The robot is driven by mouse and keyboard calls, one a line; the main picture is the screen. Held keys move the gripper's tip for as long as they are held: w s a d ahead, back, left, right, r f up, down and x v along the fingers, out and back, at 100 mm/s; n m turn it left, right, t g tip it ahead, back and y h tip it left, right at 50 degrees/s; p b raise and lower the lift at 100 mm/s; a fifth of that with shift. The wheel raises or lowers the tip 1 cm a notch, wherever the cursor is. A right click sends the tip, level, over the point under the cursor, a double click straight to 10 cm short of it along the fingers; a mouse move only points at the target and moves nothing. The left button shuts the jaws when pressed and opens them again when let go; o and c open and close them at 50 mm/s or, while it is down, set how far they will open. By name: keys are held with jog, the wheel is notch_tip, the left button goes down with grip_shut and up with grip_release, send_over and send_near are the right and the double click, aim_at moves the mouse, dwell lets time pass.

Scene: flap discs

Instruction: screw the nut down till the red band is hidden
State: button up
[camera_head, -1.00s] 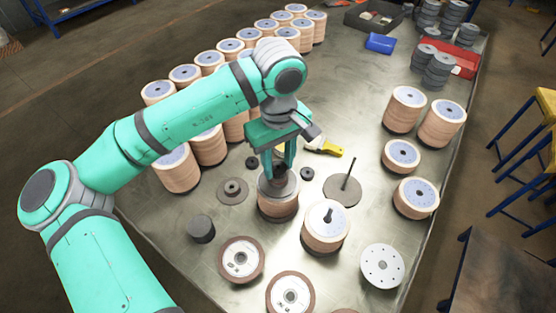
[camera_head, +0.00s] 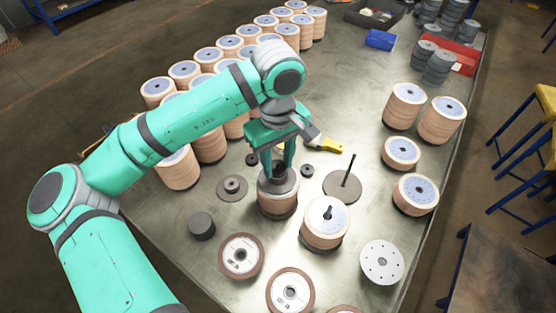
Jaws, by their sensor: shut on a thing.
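My gripper (camera_head: 280,170) points down over a stack of flap discs (camera_head: 278,202) near the middle of the table. Its jaws are shut on the dark nut (camera_head: 279,169) at the top of that stack, above a grey plate (camera_head: 278,184). The fingers partly cover the nut. I cannot make out a red band in this view; it is hidden or too small to see.
A taller disc stack with a spindle end (camera_head: 325,222) stands just to the right. A plate with an upright rod (camera_head: 345,184) and a yellow-handled tool (camera_head: 326,146) lie behind it. Loose discs (camera_head: 240,257) lie in front. Rows of stacks (camera_head: 228,45) fill the back left.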

jog(key=shift+f, duration=0.3)
dwell(0.6)
jog(key=o, duration=1.1)
jog(key=shift+r, duration=0.1)
notch_tip(320, 180, up, 11)
jog(key=shift+f, duration=0.2)
jog(key=shift+c, duration=1.2)
notch_tip(320, 180, down, 2)
jog(key=m, duration=2.2)
